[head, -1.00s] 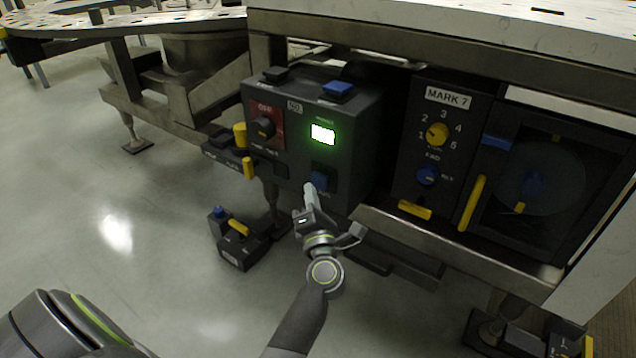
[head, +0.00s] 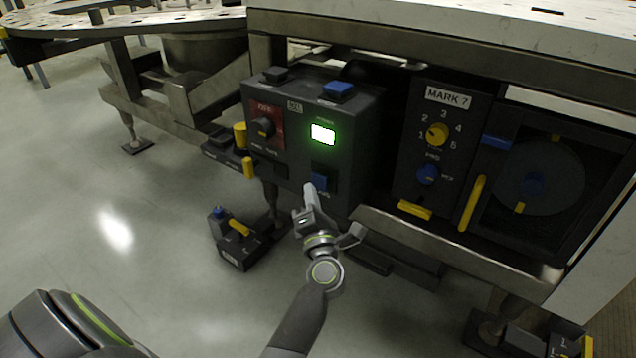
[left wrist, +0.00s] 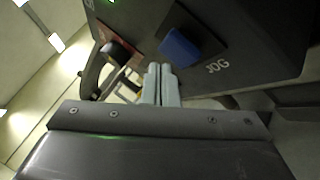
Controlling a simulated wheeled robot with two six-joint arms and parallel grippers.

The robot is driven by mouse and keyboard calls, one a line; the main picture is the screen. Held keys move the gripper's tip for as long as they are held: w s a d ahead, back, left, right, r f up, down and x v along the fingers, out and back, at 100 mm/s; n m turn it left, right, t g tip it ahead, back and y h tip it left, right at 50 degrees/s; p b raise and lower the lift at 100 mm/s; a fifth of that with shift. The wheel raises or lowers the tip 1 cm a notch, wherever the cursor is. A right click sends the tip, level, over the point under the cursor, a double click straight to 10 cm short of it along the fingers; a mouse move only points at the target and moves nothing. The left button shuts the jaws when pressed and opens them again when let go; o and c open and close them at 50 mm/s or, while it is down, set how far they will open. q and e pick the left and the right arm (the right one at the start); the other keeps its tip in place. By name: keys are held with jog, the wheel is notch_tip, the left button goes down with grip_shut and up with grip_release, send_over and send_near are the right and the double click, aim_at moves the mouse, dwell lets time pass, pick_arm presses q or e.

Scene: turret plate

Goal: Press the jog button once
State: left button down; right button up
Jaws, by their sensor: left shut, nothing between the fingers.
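The jog button is a blue block on the front of a dark control box (head: 345,120). In the head view the jog button (head: 320,180) sits low on the box's front, below a lit green-white display (head: 322,134). In the left wrist view the jog button (left wrist: 180,48) is beside the white word JOG. My left gripper (head: 309,188) is shut and empty, its fingertips just in front of and below the button. In the left wrist view its two fingers (left wrist: 160,72) lie together, with the tips near the button's lower left. I cannot tell whether they touch it. My right gripper is not seen.
A red panel with a black knob (head: 263,127) is left of the display. A blue block (head: 338,89) sits on the box top. The MARK 7 panel (head: 447,97) stands to the right, above a metal rail (head: 450,245). Open floor lies to the left.

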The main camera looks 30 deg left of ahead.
pick_arm(q)
jog(key=shift+w, duration=0.15)
jog(key=shift+w, duration=0.3)
jog(key=shift+w, duration=0.6)
dwell(0.8)
jog(key=shift+s, duration=0.1)
jog(key=shift+s+p, duration=0.55)
jog(key=shift+s, duration=0.4)
